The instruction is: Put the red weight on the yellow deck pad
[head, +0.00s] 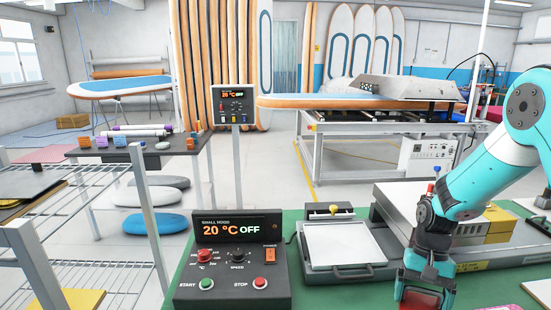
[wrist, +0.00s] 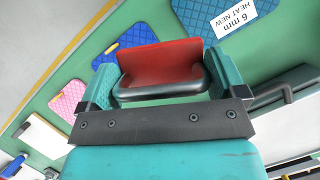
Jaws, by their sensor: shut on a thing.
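The red weight (head: 420,299) is at the lower edge of the head view, between the fingers of my gripper (head: 425,280). In the wrist view the red weight (wrist: 160,60) sits between the two teal fingers of my gripper (wrist: 162,76), which is shut on it. A dark rounded bar crosses in front of its red face. The green bench lies beneath.
The wrist view shows a blue pad (wrist: 125,44), a pink pad (wrist: 67,100) and a blue piece with a white label (wrist: 244,18) on green. In the head view, a control box (head: 235,270), a white-plated press (head: 341,246) and a grey machine (head: 400,205) stand nearby.

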